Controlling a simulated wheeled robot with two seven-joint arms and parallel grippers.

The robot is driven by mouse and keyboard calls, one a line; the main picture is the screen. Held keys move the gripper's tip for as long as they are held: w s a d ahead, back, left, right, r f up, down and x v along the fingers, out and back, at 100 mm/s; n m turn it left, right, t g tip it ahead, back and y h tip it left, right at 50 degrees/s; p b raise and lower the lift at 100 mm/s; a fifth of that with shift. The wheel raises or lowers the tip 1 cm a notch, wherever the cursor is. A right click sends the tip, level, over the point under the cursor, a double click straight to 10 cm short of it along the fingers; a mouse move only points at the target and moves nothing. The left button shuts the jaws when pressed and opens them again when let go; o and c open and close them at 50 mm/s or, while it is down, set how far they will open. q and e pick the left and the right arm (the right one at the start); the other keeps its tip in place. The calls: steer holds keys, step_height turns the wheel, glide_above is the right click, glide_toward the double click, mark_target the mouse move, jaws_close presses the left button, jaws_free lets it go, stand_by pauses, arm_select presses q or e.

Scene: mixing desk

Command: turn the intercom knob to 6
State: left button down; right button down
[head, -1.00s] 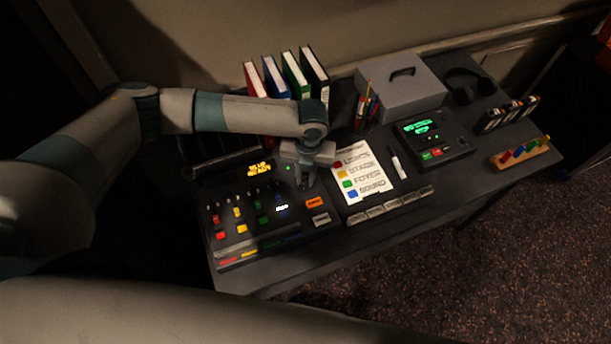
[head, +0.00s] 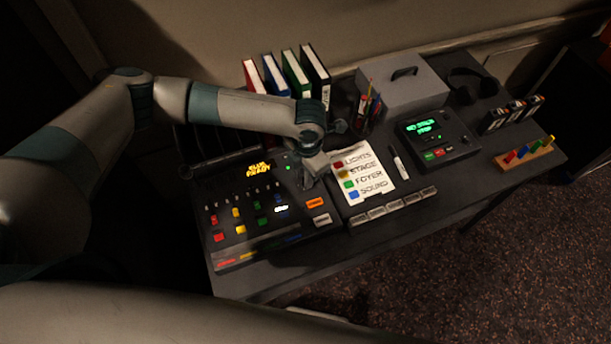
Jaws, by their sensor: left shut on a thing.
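My left gripper (head: 308,184) points down at the upper right part of the mixing desk (head: 232,190). It is shut on a small knob there, which the fingers hide; I take it to be the intercom knob. Its pointer and scale cannot be read. The desk has a lit yellow display (head: 259,169), a small green light, coloured buttons and faders. An orange button (head: 315,203) and a grey button (head: 322,220) lie just in front of the gripper. My right gripper is not in view.
A paper sheet with coloured labels (head: 373,186) lies right of the gripper, beside a marker (head: 399,163). A box with a green display (head: 422,128) stands further right. Binders (head: 291,72), a pen cup (head: 367,106) and a grey case (head: 399,92) stand behind.

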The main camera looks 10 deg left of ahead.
arm_select(q)
steer(key=shift+w+r+m, duration=0.1)
steer(key=shift+m, duration=0.2)
steer(key=c, duration=1.7)
jaws_free()
steer(key=shift+o, duration=0.2)
steer(key=shift+r+b, duration=0.3)
steer(key=shift+r, duration=0.3)
step_height(320, 180, up, 16)
steer(key=b, duration=0.4)
steer(key=shift+s+d, duration=0.2)
steer(key=shift+s, duration=0.15)
